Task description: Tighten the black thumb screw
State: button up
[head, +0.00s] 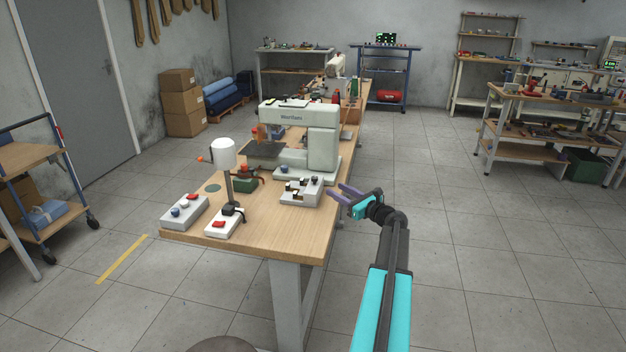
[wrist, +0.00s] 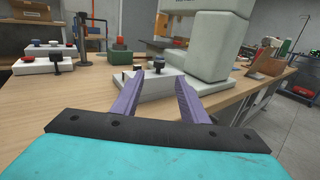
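My gripper (head: 338,191) is at the right edge of the wooden workbench (head: 195,239), its purple fingers apart and empty. A small white block (head: 222,228) near the bench's front carries a red part and a black knob-like piece (head: 231,208). I cannot tell for certain which dark piece is the black thumb screw.
A grey block (head: 184,213) with blue and red knobs sits at the bench's front left. A white cylinder on a post (head: 223,154) and a green block (head: 243,185) stand behind. A large pale machine (head: 323,150) stands farther back.

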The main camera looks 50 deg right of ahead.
aim_at(317, 180)
jog(key=w, duration=0.4)
jog(key=w+p, duration=0.1)
jog(key=w, duration=0.8)
jog(key=shift+d+p, duration=0.35)
grip_shut()
